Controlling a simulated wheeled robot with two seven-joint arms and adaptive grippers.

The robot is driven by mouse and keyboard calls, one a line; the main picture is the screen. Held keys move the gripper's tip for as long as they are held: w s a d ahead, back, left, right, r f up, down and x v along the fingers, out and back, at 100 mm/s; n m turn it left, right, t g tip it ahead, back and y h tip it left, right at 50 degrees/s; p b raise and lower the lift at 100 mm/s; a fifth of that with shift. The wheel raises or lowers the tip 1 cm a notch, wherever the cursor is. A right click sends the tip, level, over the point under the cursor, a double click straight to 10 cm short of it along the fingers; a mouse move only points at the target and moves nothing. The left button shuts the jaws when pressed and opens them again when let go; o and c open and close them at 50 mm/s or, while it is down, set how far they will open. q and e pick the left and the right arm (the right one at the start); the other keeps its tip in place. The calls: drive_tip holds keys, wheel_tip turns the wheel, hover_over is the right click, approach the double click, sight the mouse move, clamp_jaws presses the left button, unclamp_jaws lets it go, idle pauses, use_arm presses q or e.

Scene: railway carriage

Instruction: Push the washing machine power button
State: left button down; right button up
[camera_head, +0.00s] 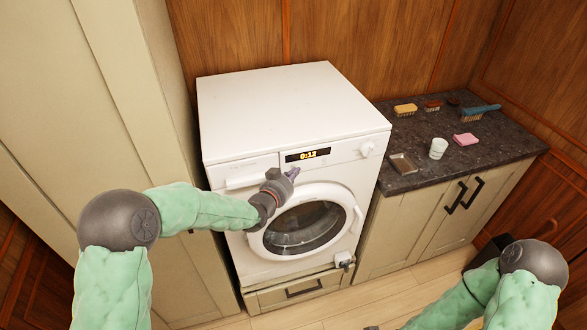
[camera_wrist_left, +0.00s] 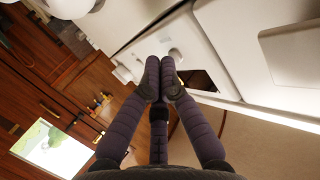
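The white washing machine (camera_head: 290,105) stands against the wood wall, its lit display (camera_head: 307,154) reading 0:12. A round knob (camera_head: 367,149) is at the right end of its control panel. I cannot make out which control is the power button. My left gripper (camera_head: 293,174) is in front of the panel, just below the display and above the round door (camera_head: 303,228). In the left wrist view its fingers (camera_wrist_left: 160,66) are together at the tips with nothing between them. They overlap the panel near a dark display (camera_wrist_left: 200,78) and a round white control (camera_wrist_left: 175,54); contact cannot be told. My right gripper is out of view.
A dark counter (camera_head: 455,150) at the right holds brushes, a yellow sponge (camera_head: 405,110), a pink sponge (camera_head: 466,139), a white cup (camera_head: 438,148) and a small metal tray (camera_head: 403,164). A tall cream cabinet (camera_head: 95,100) stands close at the left. My right arm is low at the right.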

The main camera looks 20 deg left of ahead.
use_arm(q)
drive_tip(key=shift+s+d, duration=0.35)
drive_tip(key=shift+s, duration=0.1)
drive_tip(key=shift+s+d+b, duration=0.2)
drive_tip(key=shift+s+d, duration=0.35)
drive_tip(key=shift+s, duration=0.3)
drive_tip(key=shift+s+d+b, duration=0.15)
drive_tip(key=shift+s+d, duration=0.4)
drive_tip(key=shift+s, duration=0.25)
drive_tip(key=shift+s+d+b, duration=0.2)
drive_tip(key=shift+s+d, duration=0.35)
drive_tip(key=shift+s, duration=0.3)
